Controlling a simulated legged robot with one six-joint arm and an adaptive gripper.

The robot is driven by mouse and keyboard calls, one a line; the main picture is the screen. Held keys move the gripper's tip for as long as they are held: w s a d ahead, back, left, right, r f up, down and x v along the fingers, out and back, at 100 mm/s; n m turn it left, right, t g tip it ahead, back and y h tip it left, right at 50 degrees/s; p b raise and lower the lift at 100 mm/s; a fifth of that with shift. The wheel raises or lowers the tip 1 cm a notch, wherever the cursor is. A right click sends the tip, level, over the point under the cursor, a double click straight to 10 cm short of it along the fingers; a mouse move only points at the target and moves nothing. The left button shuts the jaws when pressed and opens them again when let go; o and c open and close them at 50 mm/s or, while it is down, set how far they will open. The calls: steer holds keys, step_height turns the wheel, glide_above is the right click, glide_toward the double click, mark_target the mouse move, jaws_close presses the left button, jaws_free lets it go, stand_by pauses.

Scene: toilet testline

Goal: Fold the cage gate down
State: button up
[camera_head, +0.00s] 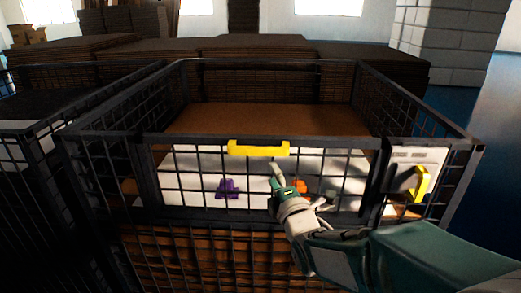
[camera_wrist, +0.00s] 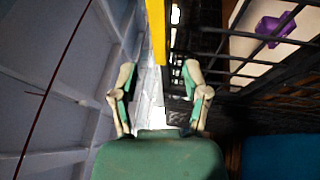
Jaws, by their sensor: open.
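The cage gate (camera_head: 200,186) is the black wire-mesh front panel of the cage and stands upright. A yellow handle (camera_head: 258,148) sits at the middle of its top edge. My gripper (camera_head: 284,176) is in front of the gate, just below and slightly right of this handle. In the wrist view, my gripper (camera_wrist: 158,75) has its two green-padded fingers apart. The yellow handle (camera_wrist: 156,30) shows in line with the gap between them, with the gate's mesh at right. Whether the fingers touch the handle cannot be told.
Behind the mesh, a purple object (camera_head: 228,189) and an orange one (camera_head: 301,186) lie on a white surface. A second yellow handle (camera_head: 421,184) is on a panel at right. Another cage (camera_head: 38,140) adjoins at left. Cardboard stacks (camera_head: 250,60) fill the back.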

mark_target(259, 152)
steer(key=x, duration=0.9)
steer(key=shift+w+a, duration=0.15)
steer(key=shift+w, duration=0.15)
steer(key=shift+a, duration=0.1)
steer(key=shift+c, duration=0.3)
jaws_close()
